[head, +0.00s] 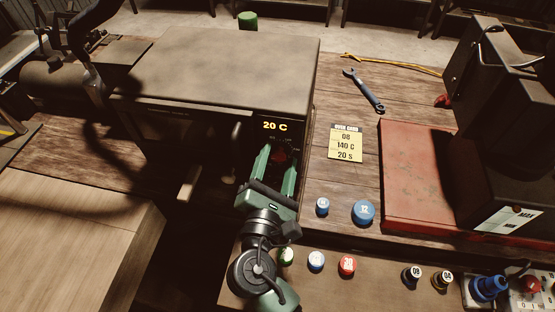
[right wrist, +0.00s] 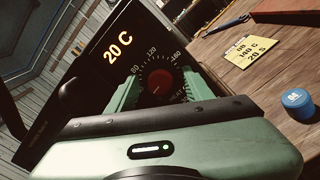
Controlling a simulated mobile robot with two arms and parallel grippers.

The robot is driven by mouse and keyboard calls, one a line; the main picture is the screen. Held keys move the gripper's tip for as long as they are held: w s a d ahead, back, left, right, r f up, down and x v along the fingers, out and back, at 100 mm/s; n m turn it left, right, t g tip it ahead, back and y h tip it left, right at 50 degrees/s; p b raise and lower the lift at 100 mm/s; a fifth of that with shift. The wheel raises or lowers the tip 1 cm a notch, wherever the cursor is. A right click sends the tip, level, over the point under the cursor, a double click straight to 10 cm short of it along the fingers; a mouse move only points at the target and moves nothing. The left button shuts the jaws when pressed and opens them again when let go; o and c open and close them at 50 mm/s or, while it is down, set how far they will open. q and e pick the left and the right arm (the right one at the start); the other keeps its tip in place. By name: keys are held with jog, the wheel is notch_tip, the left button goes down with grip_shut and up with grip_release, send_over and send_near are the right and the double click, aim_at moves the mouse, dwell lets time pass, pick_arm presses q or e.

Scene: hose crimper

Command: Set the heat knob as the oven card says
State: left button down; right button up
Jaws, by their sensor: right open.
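The oven (head: 235,60) is a dark box with a broad flat top. Its lit display (head: 275,126) reads 20 C, also in the right wrist view (right wrist: 118,45). The red heat knob (right wrist: 160,86) sits in a dial marked 80, 120 and 160; its exact pointer direction is hard to tell. My right gripper (head: 277,162) is open at the oven front, with its green fingers on either side of the knob; I cannot tell whether they touch it. The yellow oven card (head: 345,142) reads 08, 140 C, 20 S. My left gripper is not in view.
A blue wrench (head: 365,90) and a red tray (head: 425,165) lie right of the oven. Blue caps (head: 364,212) and several numbered pieces (head: 347,265) stand near the front. A dark machine (head: 510,130) stands at right. The wood around the card is clear.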

jog(key=s+a+b, duration=0.1)
jog(key=s+b, duration=0.1)
jog(key=s, duration=0.5)
jog(key=shift+s+a+b, duration=0.25)
jog(key=shift+s+b, duration=0.05)
jog(key=shift+b, duration=0.05)
